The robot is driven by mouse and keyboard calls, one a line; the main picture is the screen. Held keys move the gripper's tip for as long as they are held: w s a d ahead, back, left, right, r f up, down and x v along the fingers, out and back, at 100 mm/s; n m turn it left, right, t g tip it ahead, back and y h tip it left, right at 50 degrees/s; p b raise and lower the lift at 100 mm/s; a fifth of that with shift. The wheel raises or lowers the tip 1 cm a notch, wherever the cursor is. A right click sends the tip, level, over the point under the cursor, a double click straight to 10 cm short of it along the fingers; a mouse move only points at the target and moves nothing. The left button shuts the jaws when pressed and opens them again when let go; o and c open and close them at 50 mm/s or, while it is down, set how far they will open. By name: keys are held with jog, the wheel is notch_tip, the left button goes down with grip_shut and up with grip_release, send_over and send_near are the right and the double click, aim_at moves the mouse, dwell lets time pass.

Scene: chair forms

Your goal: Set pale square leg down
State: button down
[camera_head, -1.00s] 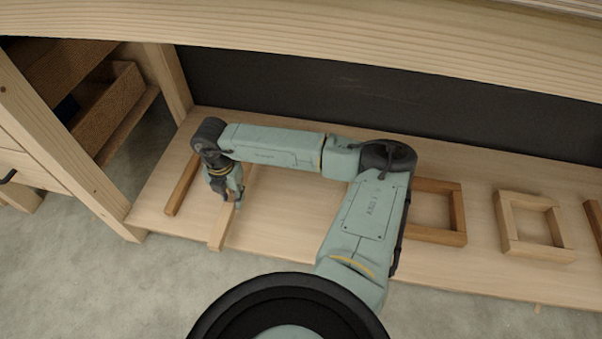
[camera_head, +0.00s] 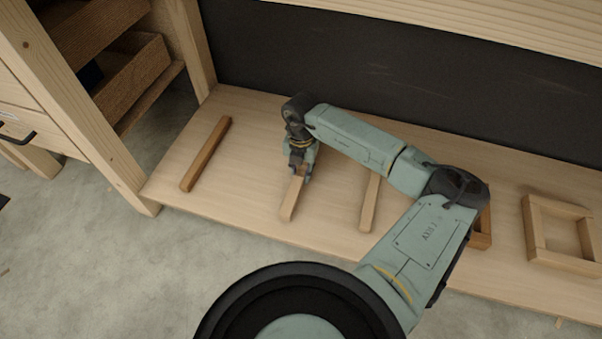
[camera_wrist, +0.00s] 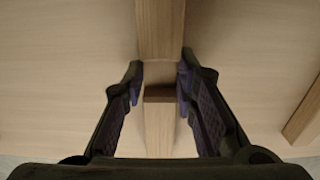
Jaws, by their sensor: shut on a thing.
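My gripper (camera_head: 299,173) is shut on a pale square leg (camera_head: 291,203), which points toward the front edge of the pale wooden shelf board (camera_head: 250,225). A brown leg (camera_head: 206,153) lies to the left.
A pale square frame (camera_head: 533,228) lies at the right, and a brown frame (camera_head: 483,228) is mostly behind my arm. A wooden post (camera_head: 75,110) stands at the left and a dark panel (camera_head: 400,75) behind. Bare board lies either side of the held leg.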

aim_at(301, 174)
jog(key=shift+f, duration=0.35)
jog(key=shift+f, duration=0.1)
jog(key=c, duration=1.3)
grip_release()
notch_tip(301, 174, up, 12)
jog(key=p, duration=0.3)
jog(key=shift+r, duration=0.2)
